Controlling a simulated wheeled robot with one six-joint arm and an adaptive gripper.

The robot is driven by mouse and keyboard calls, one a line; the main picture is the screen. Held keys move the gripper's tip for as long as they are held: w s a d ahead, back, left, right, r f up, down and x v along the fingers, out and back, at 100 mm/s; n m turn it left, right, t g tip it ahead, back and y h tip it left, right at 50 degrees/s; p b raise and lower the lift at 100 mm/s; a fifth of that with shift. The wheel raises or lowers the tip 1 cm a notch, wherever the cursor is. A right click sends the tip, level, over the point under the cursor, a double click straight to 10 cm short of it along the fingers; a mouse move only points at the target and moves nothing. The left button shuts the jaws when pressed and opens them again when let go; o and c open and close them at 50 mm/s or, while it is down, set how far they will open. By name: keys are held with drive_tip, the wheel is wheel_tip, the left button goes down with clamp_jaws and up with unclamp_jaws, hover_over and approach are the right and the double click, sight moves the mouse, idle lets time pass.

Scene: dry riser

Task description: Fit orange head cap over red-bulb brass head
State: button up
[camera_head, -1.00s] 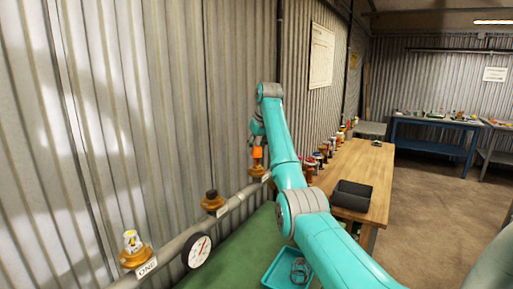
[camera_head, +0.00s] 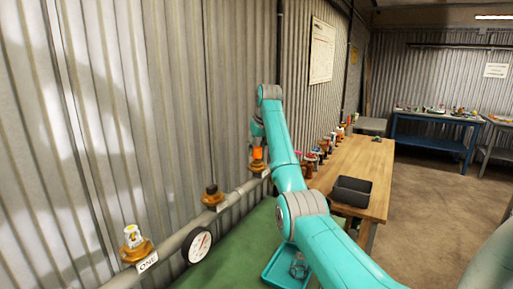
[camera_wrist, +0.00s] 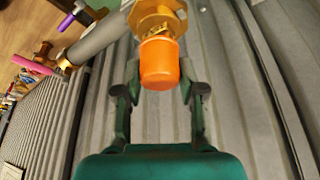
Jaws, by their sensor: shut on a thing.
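The orange head cap (camera_head: 257,154) is at the third fitting along the wall pipe, below my arm's end. In the wrist view the cap (camera_wrist: 159,64) lies between the fingers of my gripper (camera_wrist: 160,80), which is shut on it. The cap lines up with the brass head (camera_wrist: 157,18), its open end at the brass frame. Some brass still shows between the cap and the hex body. The red bulb is hidden, so I cannot tell how deep the cap sits. In the head view the brass fitting (camera_head: 257,168) shows just under the cap.
The grey pipe (camera_head: 232,203) carries a white-topped head (camera_head: 132,237), a dark-topped fitting (camera_head: 211,194) and a gauge (camera_head: 199,246). The corrugated wall (camera_head: 150,120) is close behind.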

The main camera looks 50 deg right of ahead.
drive_tip(key=shift+f, duration=0.6)
drive_tip(key=o, duration=0.8)
drive_tip(key=shift+v, duration=3.7)
